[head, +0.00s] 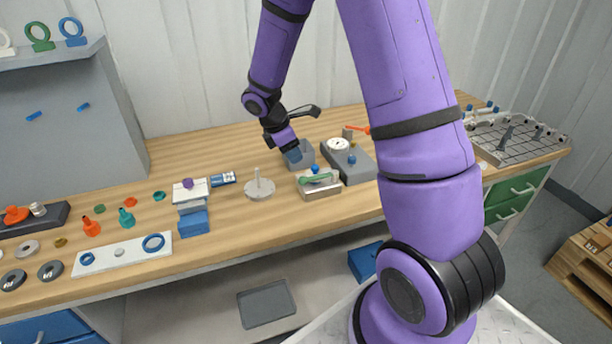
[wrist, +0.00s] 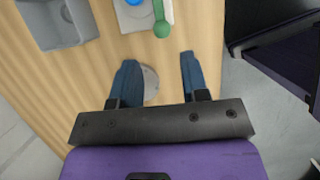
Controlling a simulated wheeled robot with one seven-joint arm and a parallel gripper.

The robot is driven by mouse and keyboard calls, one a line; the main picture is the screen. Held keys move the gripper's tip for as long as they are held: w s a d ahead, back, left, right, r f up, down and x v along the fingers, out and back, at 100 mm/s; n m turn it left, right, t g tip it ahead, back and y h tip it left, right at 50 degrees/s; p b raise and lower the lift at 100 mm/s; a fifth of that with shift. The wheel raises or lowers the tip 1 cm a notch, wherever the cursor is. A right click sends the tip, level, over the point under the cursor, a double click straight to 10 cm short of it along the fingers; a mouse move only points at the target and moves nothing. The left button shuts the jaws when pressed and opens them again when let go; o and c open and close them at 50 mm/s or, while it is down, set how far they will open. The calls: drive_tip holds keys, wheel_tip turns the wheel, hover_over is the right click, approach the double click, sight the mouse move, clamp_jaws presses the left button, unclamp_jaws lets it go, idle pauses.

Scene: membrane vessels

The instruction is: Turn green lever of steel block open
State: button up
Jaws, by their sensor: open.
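The steel block (head: 322,190) sits on the workbench near its front edge, with a blue knob (head: 315,169) on top. Its green lever (head: 318,178) lies across it, roughly left to right in the head view. In the wrist view the block (wrist: 128,20) is at the top edge, partly cut off. There the green lever (wrist: 162,18) ends in a round green tip just beyond my fingers. My gripper (wrist: 158,60) is open with blue fingers, empty and apart from the lever. In the head view my gripper (head: 293,155) hangs above the bench, behind and left of the block.
A round grey base with a peg (head: 259,188) stands left of the block; its disc shows below my fingers in the wrist view (wrist: 150,82). A grey bin (head: 304,160) and a grey block with a gauge (head: 352,168) stand close behind and right.

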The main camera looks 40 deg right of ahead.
sight(308, 179)
drive_tip(key=x, duration=1)
clamp_jaws()
